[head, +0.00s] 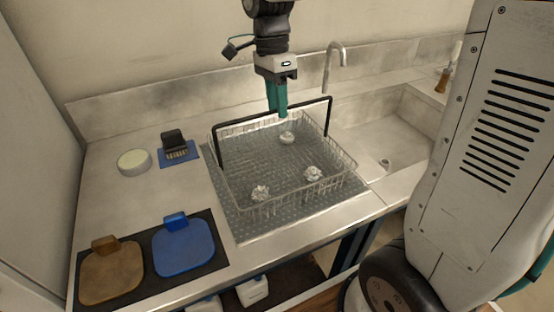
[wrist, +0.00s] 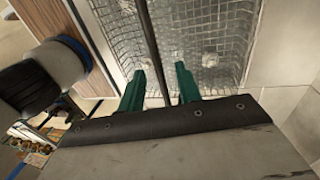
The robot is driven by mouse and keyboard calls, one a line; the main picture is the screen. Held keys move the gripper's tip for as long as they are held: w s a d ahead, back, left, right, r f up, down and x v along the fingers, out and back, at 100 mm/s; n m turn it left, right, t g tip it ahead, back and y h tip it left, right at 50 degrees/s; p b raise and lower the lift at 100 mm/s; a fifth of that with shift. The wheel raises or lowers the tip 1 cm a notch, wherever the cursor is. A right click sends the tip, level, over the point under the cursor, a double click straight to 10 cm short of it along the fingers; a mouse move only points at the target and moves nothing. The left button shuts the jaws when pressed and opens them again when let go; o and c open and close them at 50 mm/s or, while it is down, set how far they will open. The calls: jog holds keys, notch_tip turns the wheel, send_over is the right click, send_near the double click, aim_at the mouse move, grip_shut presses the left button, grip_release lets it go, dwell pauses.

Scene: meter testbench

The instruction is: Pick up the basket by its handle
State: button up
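The wire basket (head: 338,178) stands on a grey perforated mat on the counter, with crumpled white pieces inside. Its black handle (head: 329,113) is raised in an arch over the basket. My gripper (head: 280,112) points down at the middle of the handle's top bar. In the wrist view my gripper (wrist: 159,70) has its two teal fingers apart, with a gap on both sides of the black handle bar (wrist: 150,40), which runs between them. The basket's mesh (wrist: 205,20) shows beyond the fingers. The fingers do not press on the bar.
A sink (head: 385,130) with a faucet (head: 333,60) lies right of the basket. To the left are a white round dish (head: 134,162) and a black block (head: 174,143) on a blue mat. Brown (head: 112,273) and blue (head: 184,248) boards lie at front left.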

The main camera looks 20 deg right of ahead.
jog(key=shift+s+a+f, duration=0.1)
jog(key=shift+s+f, duration=0.1)
jog(key=shift+f, duration=0.8)
jog(key=shift+s+f, duration=0.2)
jog(key=shift+f, duration=0.75)
grip_shut()
